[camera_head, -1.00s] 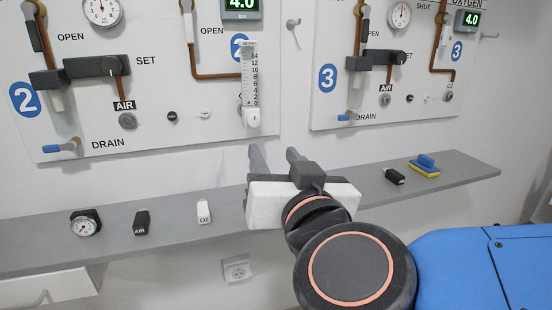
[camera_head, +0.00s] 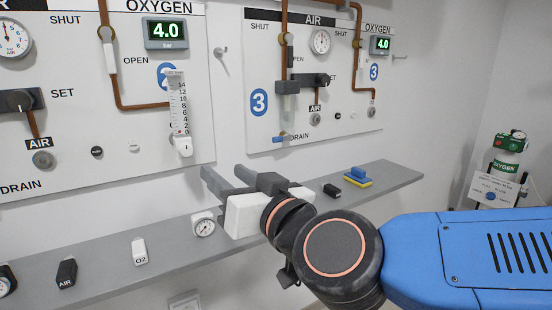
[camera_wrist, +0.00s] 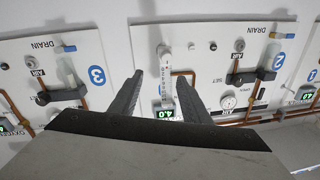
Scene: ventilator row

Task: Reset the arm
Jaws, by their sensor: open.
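My gripper (camera_head: 224,177) is in the middle of the head view, with its two dark fingers apart and nothing between them. It points toward the wall, above the grey shelf (camera_head: 105,258), and hides part of that shelf. In the wrist view, my gripper (camera_wrist: 160,78) also shows both fingers spread and empty. That view is upside down, with the wall panels beyond the fingers and the flowmeter (camera_wrist: 162,88) seen between them, farther back.
The shelf holds a dial gauge (camera_head: 203,225), an O2 block (camera_head: 139,252), an AIR block (camera_head: 66,273), a black block (camera_head: 332,191) and a blue-yellow item (camera_head: 358,177). Panel 3 (camera_head: 345,105) hangs behind. A green oxygen cylinder (camera_head: 508,160) stands at right.

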